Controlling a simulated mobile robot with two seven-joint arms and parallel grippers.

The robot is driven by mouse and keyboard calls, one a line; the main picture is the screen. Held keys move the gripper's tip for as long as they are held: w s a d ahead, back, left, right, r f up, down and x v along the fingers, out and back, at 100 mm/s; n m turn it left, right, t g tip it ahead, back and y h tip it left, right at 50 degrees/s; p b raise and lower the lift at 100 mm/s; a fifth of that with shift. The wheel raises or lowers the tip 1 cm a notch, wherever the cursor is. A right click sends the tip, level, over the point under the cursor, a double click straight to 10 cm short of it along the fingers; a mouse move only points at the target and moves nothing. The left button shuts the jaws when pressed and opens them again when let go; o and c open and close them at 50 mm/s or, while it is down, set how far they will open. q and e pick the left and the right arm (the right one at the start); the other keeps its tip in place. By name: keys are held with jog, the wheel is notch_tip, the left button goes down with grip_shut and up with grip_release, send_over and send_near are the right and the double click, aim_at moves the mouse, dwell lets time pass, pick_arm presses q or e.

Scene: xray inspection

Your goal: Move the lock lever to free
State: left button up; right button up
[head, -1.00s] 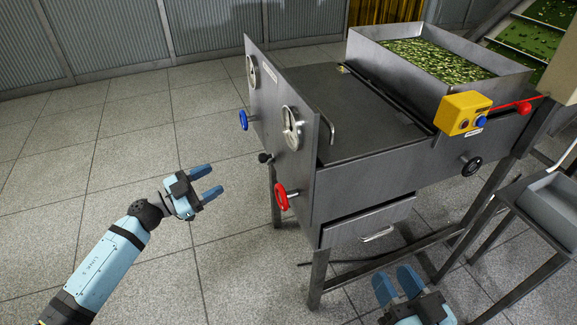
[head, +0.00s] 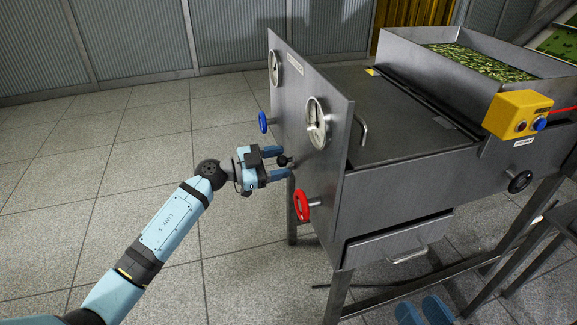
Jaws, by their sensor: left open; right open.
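A short lever with a black ball knob (head: 284,160) sticks out from the left face of the grey metal machine panel (head: 330,175). I take it for the lock lever; no label for it is readable. My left gripper (head: 283,163) is open, its two blue fingers pointing at the panel, with the knob between or just in front of the fingertips. I cannot tell whether they touch it. My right gripper (head: 424,311) is at the bottom edge, with only its two spread blue fingertips showing, away from the lever.
Two round dials (head: 316,123) are above. A yellow button box (head: 518,113) and a drawer (head: 400,240) are right. Floor at left is clear.

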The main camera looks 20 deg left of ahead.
pick_arm(q)
jog(key=shift+b+x, duration=0.3)
jog(key=shift+x, duration=1.05)
pick_arm(e)
jog(key=shift+f+g, duration=0.3)
jog(key=shift+f, duration=0.4)
